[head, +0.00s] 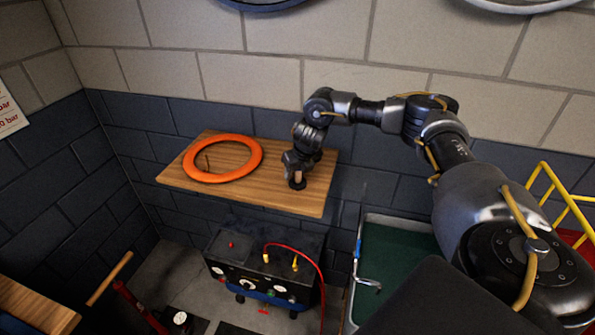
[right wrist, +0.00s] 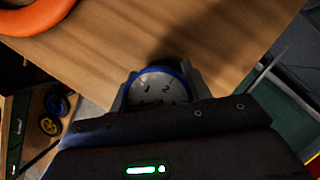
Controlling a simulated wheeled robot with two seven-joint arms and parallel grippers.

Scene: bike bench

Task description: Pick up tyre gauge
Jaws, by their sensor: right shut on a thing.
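The tyre gauge (right wrist: 158,88) shows in the right wrist view as a round white dial with dark numbers and a blue rim. It sits between the fingers of my right gripper (right wrist: 158,94), which is shut on it. The lower part of the dial is hidden by the gripper body. In the head view my right gripper (head: 297,181) is over the right part of the wooden shelf (head: 315,200), and the gauge is hidden there. I cannot tell whether the gauge touches the shelf. My left gripper is not in view.
An orange ring (head: 250,165) lies on the shelf left of my right gripper. Below the shelf stands a dark box with dials (head: 262,275) and a red hose (head: 318,275). A green-bottomed tray (head: 395,250) is at the lower right. A yellow rail (head: 560,200) stands far right.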

